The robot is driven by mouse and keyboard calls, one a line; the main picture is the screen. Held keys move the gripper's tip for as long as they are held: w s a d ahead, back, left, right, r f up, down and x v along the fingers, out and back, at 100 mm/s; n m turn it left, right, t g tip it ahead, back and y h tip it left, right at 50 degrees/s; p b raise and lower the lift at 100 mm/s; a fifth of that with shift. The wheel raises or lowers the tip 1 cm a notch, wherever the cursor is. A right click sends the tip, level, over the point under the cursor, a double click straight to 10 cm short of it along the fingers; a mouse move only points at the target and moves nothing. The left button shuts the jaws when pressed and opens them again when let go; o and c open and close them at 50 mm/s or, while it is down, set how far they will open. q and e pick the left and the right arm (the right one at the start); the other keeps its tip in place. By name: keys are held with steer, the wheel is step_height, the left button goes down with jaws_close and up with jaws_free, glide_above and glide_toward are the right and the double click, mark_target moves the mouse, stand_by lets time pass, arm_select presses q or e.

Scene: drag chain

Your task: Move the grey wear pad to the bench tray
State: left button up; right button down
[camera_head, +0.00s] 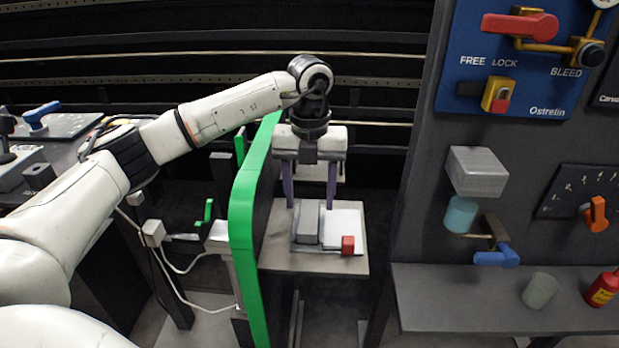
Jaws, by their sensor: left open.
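My left gripper (310,205) is in the middle of the view, pointing down with its two purple fingers spread apart. A small grey block (308,225), which looks like the grey wear pad, is below and between the fingertips. The gripper is not closed on it; I cannot tell whether the fingers touch it. I cannot tell for sure which surface is the bench tray. My right gripper is not in view.
A tall green curved guard (242,215) stands close left of the platform. A dark panel with a blue valve board (520,60) rises at the right. Its shelf (450,300) holds a grey-green cup (540,290) and a red bottle (603,288); its left part is clear.

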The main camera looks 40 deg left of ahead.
arm_select(q)
steer(key=shift+f, duration=0.4)
steer(key=c, duration=1.3)
steer(key=shift+o, duration=0.2)
steer(key=shift+s, duration=0.1)
steer(key=shift+s+d, duration=0.1)
steer(key=shift+d, duration=0.05)
steer(key=shift+s+d+p, duration=0.1)
steer(key=shift+s+d, duration=0.8)
steer(key=shift+s, duration=0.6)
steer(key=shift+s+d+p, duration=0.1)
steer(key=shift+s+d, duration=0.85)
steer(key=shift+s, duration=0.6)
steer(key=shift+s+d+p, duration=0.1)
steer(key=shift+s+d, duration=0.8)
steer(key=shift+s, duration=0.6)
steer(key=shift+s+d, duration=0.1)
steer(key=shift+s+d, duration=0.4)
steer(key=shift+s, duration=0.3)
steer(key=shift+s+d, duration=0.45)
steer(key=shift+s, duration=0.25)
steer(key=shift+s+d, duration=0.4)
steer(key=shift+s, duration=0.3)
